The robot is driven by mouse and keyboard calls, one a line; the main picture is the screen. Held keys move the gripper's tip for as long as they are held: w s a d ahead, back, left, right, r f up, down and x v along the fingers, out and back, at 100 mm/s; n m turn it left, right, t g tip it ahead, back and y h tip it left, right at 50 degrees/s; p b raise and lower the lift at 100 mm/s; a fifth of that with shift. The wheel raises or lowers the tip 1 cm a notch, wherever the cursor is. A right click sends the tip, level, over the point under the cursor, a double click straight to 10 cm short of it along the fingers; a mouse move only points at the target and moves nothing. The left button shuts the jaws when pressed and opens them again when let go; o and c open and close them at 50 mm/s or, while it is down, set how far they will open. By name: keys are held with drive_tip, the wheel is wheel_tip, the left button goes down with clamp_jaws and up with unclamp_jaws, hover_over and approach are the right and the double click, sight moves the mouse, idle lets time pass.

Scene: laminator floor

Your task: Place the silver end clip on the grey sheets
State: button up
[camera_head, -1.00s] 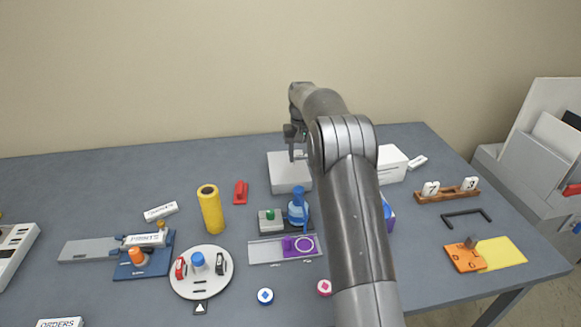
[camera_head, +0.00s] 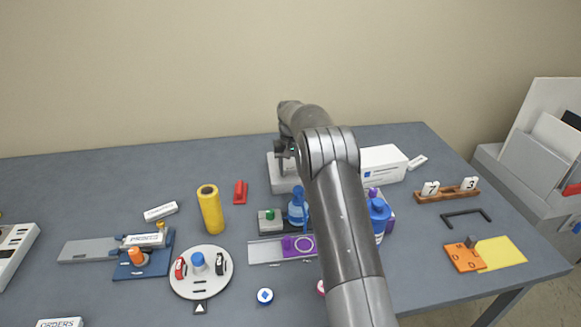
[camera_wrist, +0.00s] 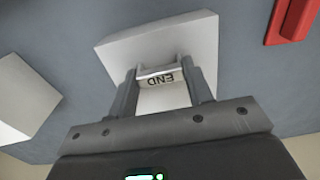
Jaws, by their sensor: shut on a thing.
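My gripper (camera_wrist: 163,88) is shut on the silver end clip (camera_wrist: 162,97), a pale piece marked "END" between the two fingers. In the wrist view the pale grey sheets (camera_wrist: 122,47), a thick square stack, lie beyond the fingertips, and the clip overlaps them in the picture. I cannot tell whether the clip touches the stack. In the head view my gripper (camera_head: 284,160) is over the stack (camera_head: 283,187); my arm hides part of the stack, and the clip cannot be made out there.
A red clip (camera_head: 240,192) lies left of the stack and also shows in the wrist view (camera_wrist: 292,20). A white box (camera_head: 384,166) stands to the right.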

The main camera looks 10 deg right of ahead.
sight(291, 169)
drive_tip(key=o, duration=0.9)
drive_tip(key=shift+o, duration=0.2)
wheel_tip(291, 169, up, 12)
drive_tip(key=r, duration=0.1)
drive_tip(key=s+r+t, duration=0.1)
drive_tip(key=s+r, duration=0.6)
drive_tip(key=s, duration=0.4)
drive_tip(key=s+r+t, duration=0.2)
drive_tip(key=s+r, duration=0.6)
drive_tip(key=s, duration=0.3)
drive_tip(key=s+f+t, duration=0.1)
drive_tip(key=s+f, duration=0.3)
drive_tip(key=s, duration=1)
drive_tip(key=s+d+f+t, duration=0.1)
drive_tip(key=s+f, duration=0.3)
drive_tip(key=s, duration=1)
drive_tip(key=shift+f+t, duration=0.2)
drive_tip(key=shift+t, duration=0.1)
